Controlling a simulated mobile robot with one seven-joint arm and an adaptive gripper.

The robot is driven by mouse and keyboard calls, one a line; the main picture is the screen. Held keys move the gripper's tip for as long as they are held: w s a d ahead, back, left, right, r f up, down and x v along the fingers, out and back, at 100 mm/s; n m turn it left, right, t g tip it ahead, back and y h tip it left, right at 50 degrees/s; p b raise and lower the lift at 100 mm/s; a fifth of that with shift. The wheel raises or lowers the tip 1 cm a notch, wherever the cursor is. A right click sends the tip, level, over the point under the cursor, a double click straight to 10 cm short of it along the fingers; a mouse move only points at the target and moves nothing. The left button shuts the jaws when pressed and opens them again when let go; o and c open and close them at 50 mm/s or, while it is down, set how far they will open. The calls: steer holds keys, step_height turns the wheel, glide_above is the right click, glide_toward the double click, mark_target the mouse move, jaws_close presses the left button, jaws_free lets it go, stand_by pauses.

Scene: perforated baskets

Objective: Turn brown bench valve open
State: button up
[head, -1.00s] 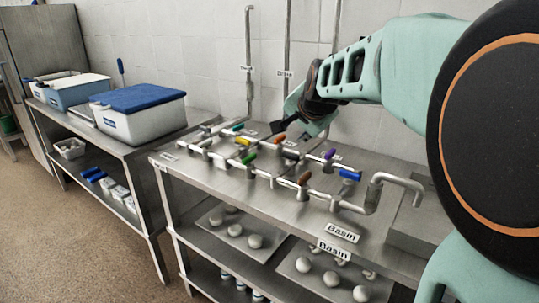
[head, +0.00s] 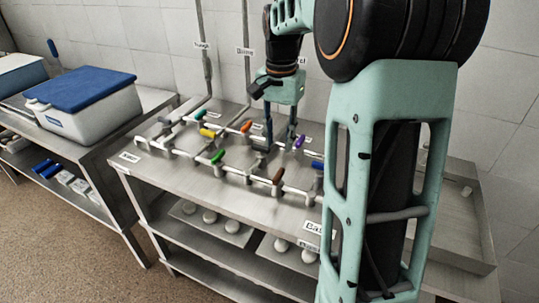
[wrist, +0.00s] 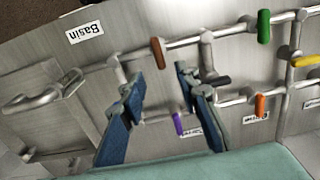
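The brown valve handle (head: 278,176) sits on the front pipe run of the steel bench (head: 185,180), between the green and blue handles. In the wrist view the brown handle (wrist: 157,53) lies crosswise to its pipe. My gripper (head: 280,135) points down over the rear part of the pipework, behind the brown handle. In the wrist view its two blue fingers (wrist: 160,85) are spread apart with nothing held between them. The brown handle shows just past the fingertips, in line with the gap, apart from both fingers.
A purple handle (wrist: 178,124) lies between the fingers in the wrist picture, and a black handle (wrist: 215,80) is close beside the right fingertip. Orange (head: 246,126), green (head: 217,156) and yellow (head: 207,133) handles stand left. Upright wall pipes (head: 246,60) rise behind.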

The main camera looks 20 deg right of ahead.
mark_target(279, 174)
step_height(279, 174, down, 11)
steer(key=shift+s+r+b, duration=0.15)
steer(key=shift+b, duration=0.15)
jaws_close()
stand_by(0.3)
